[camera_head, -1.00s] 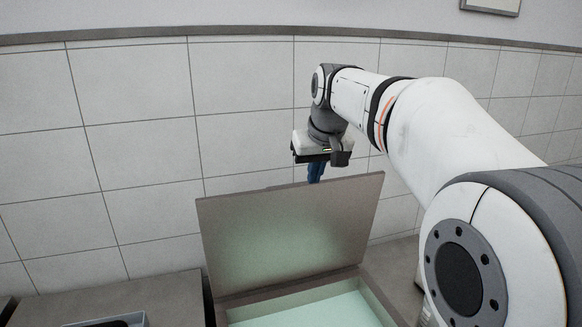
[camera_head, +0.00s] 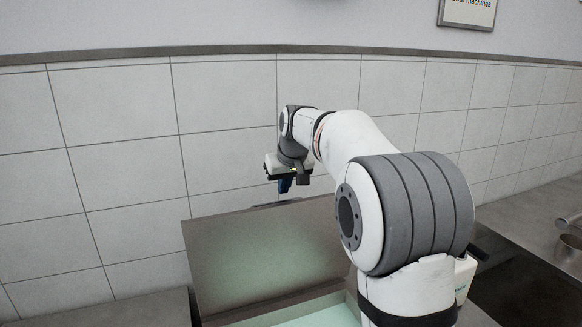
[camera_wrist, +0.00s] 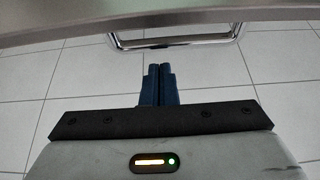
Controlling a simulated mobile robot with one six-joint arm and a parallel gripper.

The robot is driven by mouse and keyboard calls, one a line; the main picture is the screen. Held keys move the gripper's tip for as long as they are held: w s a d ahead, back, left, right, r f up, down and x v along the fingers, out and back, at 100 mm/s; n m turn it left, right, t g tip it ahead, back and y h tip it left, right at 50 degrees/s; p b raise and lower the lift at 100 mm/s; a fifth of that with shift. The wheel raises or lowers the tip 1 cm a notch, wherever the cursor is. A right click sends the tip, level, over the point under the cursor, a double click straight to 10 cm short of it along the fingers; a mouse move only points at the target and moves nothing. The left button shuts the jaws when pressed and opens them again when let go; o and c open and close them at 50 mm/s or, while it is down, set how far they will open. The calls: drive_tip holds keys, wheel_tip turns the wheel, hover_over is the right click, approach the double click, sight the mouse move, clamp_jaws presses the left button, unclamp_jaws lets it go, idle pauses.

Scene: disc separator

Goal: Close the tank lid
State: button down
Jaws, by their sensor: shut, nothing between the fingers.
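The tank lid (camera_head: 255,257) stands open and raised in the head view, leaning up from the back of the tank (camera_head: 318,312), whose pale green inside shows. My gripper (camera_head: 285,186) is just behind and above the lid's top edge, with blue fingers pointing down. In the wrist view my gripper (camera_wrist: 157,68) is shut and empty, its fingers pressed together. The lid's edge (camera_wrist: 130,22) runs across the top of that view. A metal bar handle (camera_wrist: 180,41) on the lid lies just ahead of the fingertips. I cannot tell whether they touch.
A tiled wall (camera_head: 120,150) stands behind the tank. A grey counter (camera_head: 155,308) lies to the left of the tank. A metal counter with a sink (camera_head: 565,240) is at the right. A framed sign (camera_head: 467,13) hangs on the wall.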

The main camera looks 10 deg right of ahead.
drive_tip(key=s, duration=0.3)
drive_tip(key=shift+s+d+r, duration=0.15)
drive_tip(key=shift+s+d, duration=0.15)
drive_tip(key=shift+d, duration=0.05)
drive_tip(key=shift+s+f, duration=0.1)
drive_tip(key=shift+f, duration=0.1)
drive_tip(key=shift+s, duration=0.1)
